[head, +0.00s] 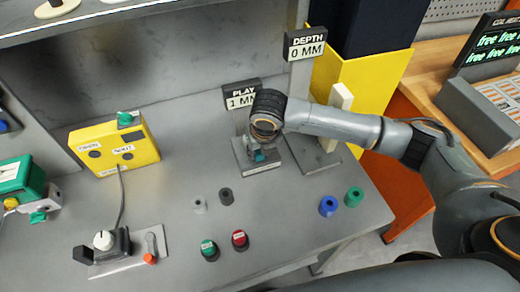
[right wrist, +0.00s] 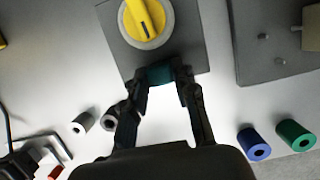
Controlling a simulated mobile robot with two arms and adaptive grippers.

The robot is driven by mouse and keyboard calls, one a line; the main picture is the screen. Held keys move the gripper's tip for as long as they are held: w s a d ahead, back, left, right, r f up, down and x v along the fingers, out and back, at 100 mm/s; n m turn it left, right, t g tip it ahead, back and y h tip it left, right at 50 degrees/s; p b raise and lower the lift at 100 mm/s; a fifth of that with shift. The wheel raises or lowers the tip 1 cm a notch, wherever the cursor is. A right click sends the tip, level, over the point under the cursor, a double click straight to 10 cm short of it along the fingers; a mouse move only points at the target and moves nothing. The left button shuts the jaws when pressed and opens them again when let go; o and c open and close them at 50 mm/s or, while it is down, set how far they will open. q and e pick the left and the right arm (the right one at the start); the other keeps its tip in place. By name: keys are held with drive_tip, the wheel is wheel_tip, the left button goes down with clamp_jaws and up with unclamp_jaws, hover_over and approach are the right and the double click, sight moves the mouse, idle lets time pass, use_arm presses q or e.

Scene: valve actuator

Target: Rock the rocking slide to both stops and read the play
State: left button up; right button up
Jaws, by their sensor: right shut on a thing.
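My right gripper (head: 262,148) reaches in from the right over a small grey fixture (head: 240,160) at the back of the bench. In the right wrist view its fingers (right wrist: 162,80) are shut on a teal block, the rocking slide (right wrist: 160,73), at the edge of the grey plate (right wrist: 190,40). A yellow pointer knob (right wrist: 146,18) on a pale disc sits on that plate, just beyond the slide. The PLAY sign (head: 240,96) behind the fixture reads 1 MM. In the head view my wrist hides much of the fixture. My left gripper is not in view.
Blue (head: 328,206) and green (head: 354,197) cylinders stand right of the fixture, with a grey cylinder (head: 226,196) in front. A DEPTH sign (head: 305,45) reads 0 MM. A yellow box (head: 116,147) stands left.

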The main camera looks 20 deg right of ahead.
drive_tip(key=shift+a+p, duration=0.1)
drive_tip(key=shift+p, duration=0.4)
idle(0.8)
drive_tip(key=shift+d+p, duration=0.4)
drive_tip(key=shift+p, duration=0.15)
idle(1.9)
drive_tip(key=shift+a+p, duration=0.1)
drive_tip(key=shift+p, duration=0.85)
idle(1.1)
drive_tip(key=o, duration=1.1)
drive_tip(key=shift+r, duration=0.1)
drive_tip(key=v, duration=1.1)
drive_tip(key=shift+r, duration=0.4)
